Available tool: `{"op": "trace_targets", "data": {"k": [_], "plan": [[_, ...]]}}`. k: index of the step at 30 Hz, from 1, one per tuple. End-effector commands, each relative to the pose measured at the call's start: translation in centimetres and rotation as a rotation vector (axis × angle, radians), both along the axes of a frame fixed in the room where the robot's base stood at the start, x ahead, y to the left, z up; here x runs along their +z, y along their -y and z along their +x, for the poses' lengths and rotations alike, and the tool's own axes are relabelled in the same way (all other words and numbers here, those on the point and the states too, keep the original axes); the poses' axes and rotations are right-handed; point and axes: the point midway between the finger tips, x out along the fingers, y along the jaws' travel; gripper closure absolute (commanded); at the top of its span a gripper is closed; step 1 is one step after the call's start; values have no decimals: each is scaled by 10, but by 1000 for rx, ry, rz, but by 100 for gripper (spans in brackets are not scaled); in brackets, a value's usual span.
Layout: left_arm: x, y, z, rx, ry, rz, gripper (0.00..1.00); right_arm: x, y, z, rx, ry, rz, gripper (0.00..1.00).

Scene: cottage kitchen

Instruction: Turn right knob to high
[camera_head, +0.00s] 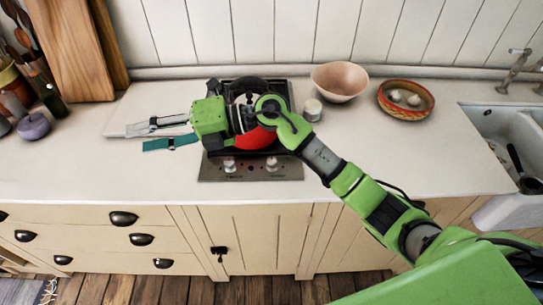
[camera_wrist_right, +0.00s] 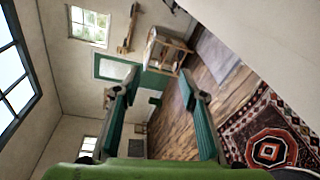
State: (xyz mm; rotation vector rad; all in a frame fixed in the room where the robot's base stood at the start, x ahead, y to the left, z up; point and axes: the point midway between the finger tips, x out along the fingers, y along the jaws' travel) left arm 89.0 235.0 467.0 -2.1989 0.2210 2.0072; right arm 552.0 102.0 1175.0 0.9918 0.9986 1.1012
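The stove (camera_head: 215,178) is set into the countertop, with two pale knobs on its front panel. The right knob (camera_head: 272,164) sits right of the left knob (camera_head: 229,165); their exact settings are too small to read. My right gripper (camera_head: 143,137) is above the counter left of the stove, pointing left, away from the right knob. It is open and empty; its two green fingers (camera_wrist_right: 160,102) stand apart in the right wrist view, which looks out into the room. My right arm crosses over the stove and hides part of it. My left gripper is not in view.
A red pot (camera_head: 256,139) is on the stove under my arm. A white jar (camera_head: 312,109), a pinkish bowl (camera_head: 340,80) and a patterned bowl (camera_head: 420,106) stand to the right. A pale board (camera_head: 120,127) lies at left. The front counter strip is clear.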

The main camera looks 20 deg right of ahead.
Motion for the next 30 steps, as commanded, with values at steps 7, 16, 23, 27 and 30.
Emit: {"op": "trace_targets", "data": {"k": [7,16,23,27,30], "plan": [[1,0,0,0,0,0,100,-83,78,27,104,-5,-663,62],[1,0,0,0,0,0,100,-87,236,53,0,-198,-1286,62],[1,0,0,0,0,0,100,-77,276,52,-48,-275,-1417,62],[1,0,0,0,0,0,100,-92,275,51,-43,-276,-1416,62],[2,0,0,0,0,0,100,-108,274,50,-41,-278,-1415,62]]}}
